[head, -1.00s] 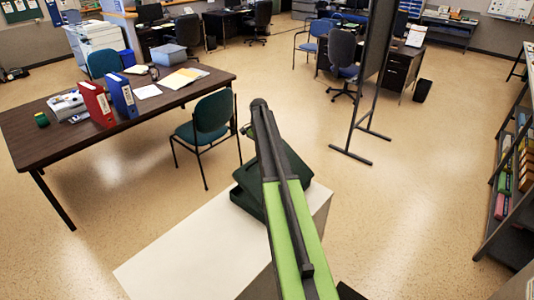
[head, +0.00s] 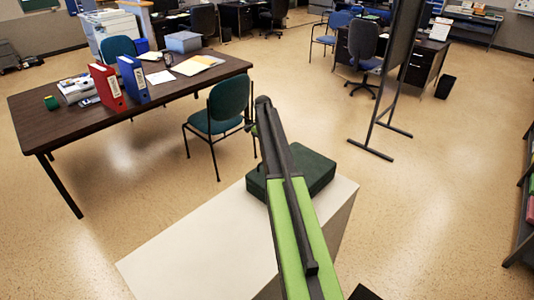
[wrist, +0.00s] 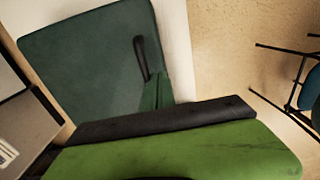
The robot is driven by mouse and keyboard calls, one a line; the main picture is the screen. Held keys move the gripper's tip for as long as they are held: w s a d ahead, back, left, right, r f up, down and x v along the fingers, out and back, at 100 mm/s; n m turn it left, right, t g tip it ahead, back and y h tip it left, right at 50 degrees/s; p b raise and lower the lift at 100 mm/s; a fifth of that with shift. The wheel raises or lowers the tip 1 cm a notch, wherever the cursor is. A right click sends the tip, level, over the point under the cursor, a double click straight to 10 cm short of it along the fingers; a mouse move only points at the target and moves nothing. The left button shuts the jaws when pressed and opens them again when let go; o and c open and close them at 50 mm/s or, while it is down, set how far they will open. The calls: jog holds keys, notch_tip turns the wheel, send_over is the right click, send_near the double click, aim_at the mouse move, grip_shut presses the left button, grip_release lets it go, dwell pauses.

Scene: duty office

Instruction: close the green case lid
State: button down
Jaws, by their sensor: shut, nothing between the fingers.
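The green case (head: 315,172) stands on a pale bench in the head view. Its lid lies flat or nearly flat on the base; I cannot tell whether a thin gap is left. In the wrist view the dark green lid (wrist: 80,65) fills the upper left. My green and black arm hides the left part of the case in the head view and the lid's lower edge in the wrist view.
The pale bench top (head: 200,240) is bare left of the case. A teal chair (head: 222,110) stands just behind, near the dark desk (head: 60,130) with binders. A dark partition (head: 398,60) stands at back right. The floor between is free.

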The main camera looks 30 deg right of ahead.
jog(key=shift+d, duration=0.2)
dwell(0.3)
notch_tip(320, 180, up, 17)
jog(key=p, duration=1.7)
jog(key=shift+a+r, duration=0.1)
